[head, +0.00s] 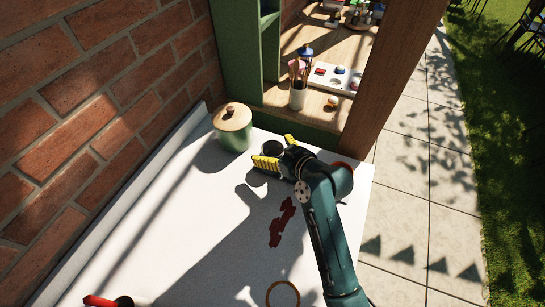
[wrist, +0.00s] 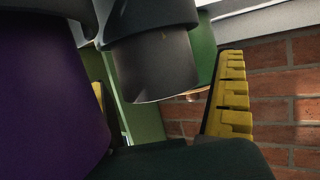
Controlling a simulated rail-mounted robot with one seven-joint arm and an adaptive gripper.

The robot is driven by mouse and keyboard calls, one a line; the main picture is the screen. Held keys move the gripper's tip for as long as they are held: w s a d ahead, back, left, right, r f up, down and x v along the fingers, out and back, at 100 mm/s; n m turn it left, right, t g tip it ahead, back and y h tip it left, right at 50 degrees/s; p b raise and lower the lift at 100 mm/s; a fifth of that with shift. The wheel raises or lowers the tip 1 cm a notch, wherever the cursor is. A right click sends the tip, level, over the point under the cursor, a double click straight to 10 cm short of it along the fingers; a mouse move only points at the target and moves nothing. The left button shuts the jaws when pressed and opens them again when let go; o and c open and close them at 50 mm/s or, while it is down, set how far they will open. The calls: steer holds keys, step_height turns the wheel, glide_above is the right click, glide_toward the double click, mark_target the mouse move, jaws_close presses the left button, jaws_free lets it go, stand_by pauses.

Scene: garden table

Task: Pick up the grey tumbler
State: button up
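The grey tumbler (head: 271,148) stands at the far end of the white table, just right of a green canister; its dark mouth shows in the head view. In the wrist view, which looks upside down, the dark grey tumbler (wrist: 155,65) fills the upper middle with its rim lower down. My gripper (head: 278,152) is open, with its yellow fingers on either side of the tumbler. In the wrist view a gap shows between the tumbler and the right finger; the left finger is mostly hidden by a purple object (wrist: 45,90) close to the camera.
The green canister (head: 233,134) with a wooden lid stands close left of the tumbler. A red flat piece (head: 282,222), a ring (head: 282,294) and a red-handled item (head: 103,301) lie on the table (head: 180,240). A brick wall (head: 90,110) borders the left; a shelf stands behind.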

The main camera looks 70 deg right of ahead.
steer(key=c, duration=1.1)
steer(key=shift+r, duration=0.1)
